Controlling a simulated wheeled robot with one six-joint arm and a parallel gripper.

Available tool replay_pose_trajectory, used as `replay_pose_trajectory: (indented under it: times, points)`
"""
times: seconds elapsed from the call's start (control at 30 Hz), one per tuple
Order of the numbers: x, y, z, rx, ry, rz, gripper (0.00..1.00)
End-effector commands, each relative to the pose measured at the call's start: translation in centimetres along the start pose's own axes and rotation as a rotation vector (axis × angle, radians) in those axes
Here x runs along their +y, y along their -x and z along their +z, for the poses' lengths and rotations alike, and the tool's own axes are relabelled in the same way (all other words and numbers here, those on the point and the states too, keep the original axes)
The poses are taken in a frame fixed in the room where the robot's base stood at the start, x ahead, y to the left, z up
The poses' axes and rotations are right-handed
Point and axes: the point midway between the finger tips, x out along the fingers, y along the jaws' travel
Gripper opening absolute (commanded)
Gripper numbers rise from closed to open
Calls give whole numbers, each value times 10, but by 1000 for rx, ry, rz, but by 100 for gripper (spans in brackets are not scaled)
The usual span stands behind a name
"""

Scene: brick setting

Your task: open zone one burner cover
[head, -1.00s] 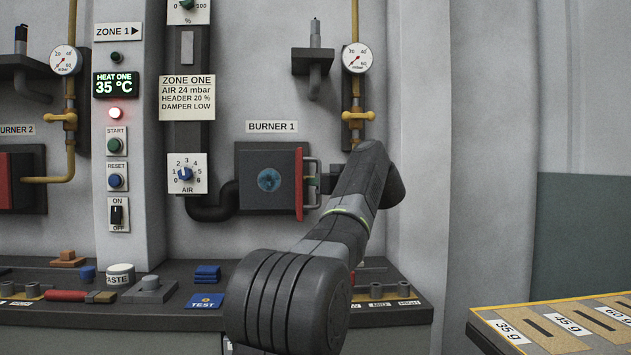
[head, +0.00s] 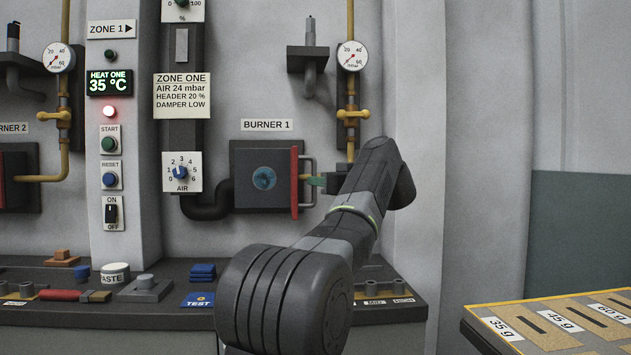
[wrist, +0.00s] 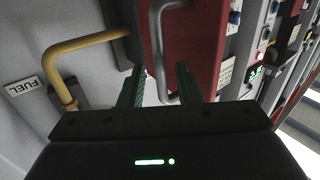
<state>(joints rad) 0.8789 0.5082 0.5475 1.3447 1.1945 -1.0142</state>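The burner 1 box (head: 240,180) is on the wall, with its front and round blue burner port (head: 264,178) in plain sight. Its red cover (head: 295,183) stands out from the box's right side, nearly edge-on. The grey cover handle (head: 307,160) is on the cover's right face. My gripper (head: 318,181) is just right of the handle, partly hidden by my arm. In the wrist view my gripper (wrist: 160,80) has its fingers apart, with the handle (wrist: 157,45) seen between them and the red cover (wrist: 205,45) behind. I cannot tell whether they touch.
A yellow fuel pipe with a valve (head: 351,114) runs close above my gripper; it also shows in the wrist view (wrist: 85,45). A gauge (head: 352,56) is above it. The bench (head: 200,318) below carries a paste pot (head: 115,273) and blue blocks (head: 203,271).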

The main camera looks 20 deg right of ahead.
Motion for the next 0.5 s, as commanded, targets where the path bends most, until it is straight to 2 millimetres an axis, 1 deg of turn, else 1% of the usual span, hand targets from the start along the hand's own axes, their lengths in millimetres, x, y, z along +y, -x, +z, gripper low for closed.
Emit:
replay_pose_trajectory:
  times: [0.03, 0.1, 0.3, 0.4, 0.5]
  points:
    - [1, 14, -1, -1, -1, 5, 30]
    - [1, 32, -2, -1, -1, 6, 30]
    - [1, 74, -1, -1, -1, 4, 30]
    - [1, 89, 0, -2, -2, 4, 30]
    - [1, 98, 0, 0, 0, 3, 30]
